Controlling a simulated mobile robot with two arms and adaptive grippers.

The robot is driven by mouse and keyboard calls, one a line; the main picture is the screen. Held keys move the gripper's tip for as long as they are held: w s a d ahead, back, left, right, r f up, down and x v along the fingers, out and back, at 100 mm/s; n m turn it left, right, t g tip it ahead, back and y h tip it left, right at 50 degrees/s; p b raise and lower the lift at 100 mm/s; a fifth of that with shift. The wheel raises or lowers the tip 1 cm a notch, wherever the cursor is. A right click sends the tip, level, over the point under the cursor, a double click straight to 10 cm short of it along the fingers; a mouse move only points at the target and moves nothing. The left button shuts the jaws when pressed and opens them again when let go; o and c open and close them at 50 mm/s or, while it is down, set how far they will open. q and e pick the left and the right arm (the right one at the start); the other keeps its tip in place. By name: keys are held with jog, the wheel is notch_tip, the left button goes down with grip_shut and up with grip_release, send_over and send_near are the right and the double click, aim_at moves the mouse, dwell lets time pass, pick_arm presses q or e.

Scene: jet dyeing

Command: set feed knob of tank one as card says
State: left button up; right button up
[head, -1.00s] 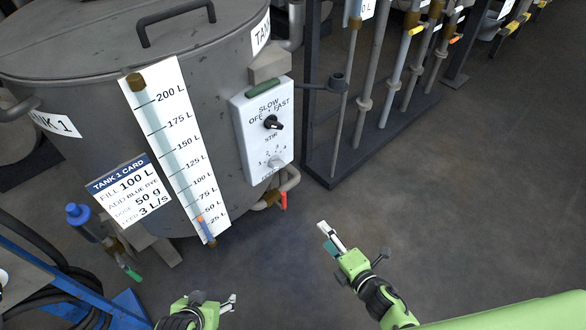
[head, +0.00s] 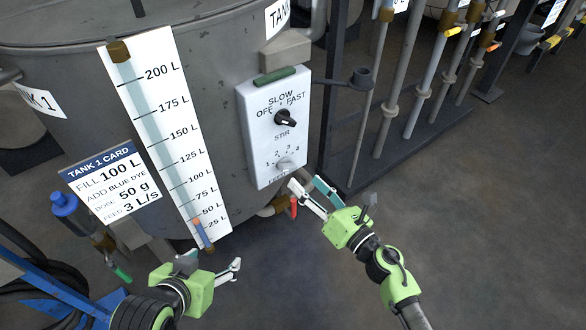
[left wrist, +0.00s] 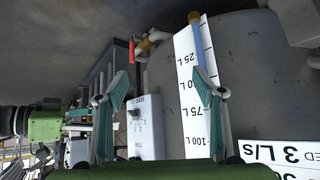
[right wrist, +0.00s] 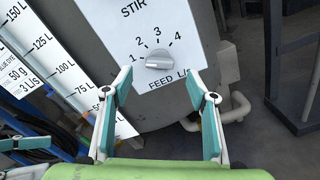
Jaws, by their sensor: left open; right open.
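The tank 1 card (head: 110,182) hangs on the tank and reads fill 100 L, add blue dye, dose 50 g, feed 3 L/s. The feed knob (head: 285,163) is a grey dial low on the white control panel (head: 262,145). In the right wrist view, the feed knob (right wrist: 158,60) sits below numbers 1 to 4. Its ridge lies about level, along the line to 1; I cannot tell which end points. My right gripper (head: 306,184) is open and empty, just below the knob, fingers either side of it in its wrist view. My left gripper (head: 213,262) is open and empty, lower left.
The black stir knob (head: 285,118) is above the feed knob. A level scale (head: 165,130) runs down the grey tank (head: 220,80). A red valve handle (head: 293,207) is just below the panel, close to my right gripper. Pipes on a rack (head: 400,90) stand to the right.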

aim_at(291, 168)
jog(key=x, duration=0.6)
pick_arm(q)
jog(key=shift+w+d+r+t, duration=0.25)
jog(key=shift+w+r+t, duration=0.2)
jog(key=shift+w, duration=0.2)
jog(key=shift+w+d+r+t, duration=0.25)
jog(key=shift+w+r+t, duration=0.1)
jog(key=shift+w+r, duration=0.25)
pick_arm(e)
jog(key=shift+w+a, duration=0.35)
jog(key=shift+w, duration=0.1)
pick_arm(q)
jog(key=shift+f, duration=0.1)
pick_arm(e)
jog(key=c, duration=1.1)
